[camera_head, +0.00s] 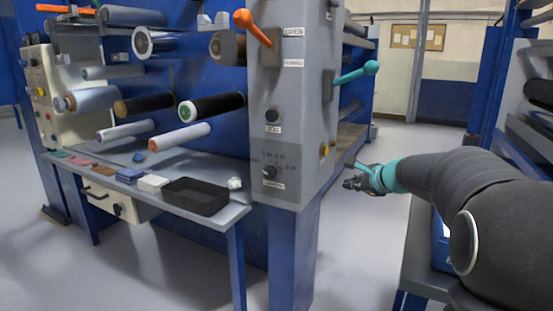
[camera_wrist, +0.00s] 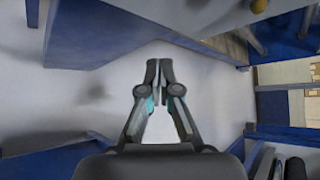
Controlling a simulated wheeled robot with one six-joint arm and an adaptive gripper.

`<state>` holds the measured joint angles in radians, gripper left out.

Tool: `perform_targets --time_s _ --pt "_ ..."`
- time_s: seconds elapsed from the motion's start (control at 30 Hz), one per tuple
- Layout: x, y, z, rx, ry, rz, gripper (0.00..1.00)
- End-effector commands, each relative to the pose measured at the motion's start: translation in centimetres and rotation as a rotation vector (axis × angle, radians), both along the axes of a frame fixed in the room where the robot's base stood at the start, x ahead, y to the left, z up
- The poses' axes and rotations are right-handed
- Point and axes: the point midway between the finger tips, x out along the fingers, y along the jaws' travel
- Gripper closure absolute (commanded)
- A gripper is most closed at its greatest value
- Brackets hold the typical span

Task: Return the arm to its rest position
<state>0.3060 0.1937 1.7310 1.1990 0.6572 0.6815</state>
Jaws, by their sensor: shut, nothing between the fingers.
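My gripper (camera_head: 351,184) is at the end of my dark arm, which reaches in from the right in the head view. It hangs in the air just right of the grey control panel (camera_head: 285,110). In the wrist view my gripper (camera_wrist: 159,68) has its fingertips together with nothing between them. Only the pale floor (camera_wrist: 110,95) shows behind the fingers.
The panel carries an orange lever (camera_head: 253,27), a teal lever (camera_head: 357,72) and knobs. Left of it are several rollers and a shelf with a black tray (camera_head: 196,197). A grey bench (camera_head: 418,245) stands below my arm. The aisle behind is clear.

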Motion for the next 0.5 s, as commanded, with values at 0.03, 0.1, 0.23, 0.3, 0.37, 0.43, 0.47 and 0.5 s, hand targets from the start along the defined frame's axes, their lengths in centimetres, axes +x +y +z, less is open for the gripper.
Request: perform_targets --time_s 0.03,0.1,0.23,0.3,0.37,0.43,0.47,0.5 --pt "-1.8 0.5 -1.3 -0.094 0.019 0.071 1.0" --pt "-4.6 1.5 -2.8 -0.236 0.043 0.187 1.0" --pt "-11.0 3.4 -4.7 -0.505 0.08 0.436 1.0" --pt "-15.0 4.4 -5.4 -0.645 0.096 0.58 1.0" --pt "-18.1 4.9 -5.8 -0.752 0.107 0.693 1.0" --pt "-21.7 5.4 -6.1 -0.865 0.116 0.815 1.0" --pt "-23.1 5.5 -6.2 -0.91 0.121 0.864 1.0" --pt "-25.0 5.6 -6.2 -0.967 0.124 0.925 1.0"
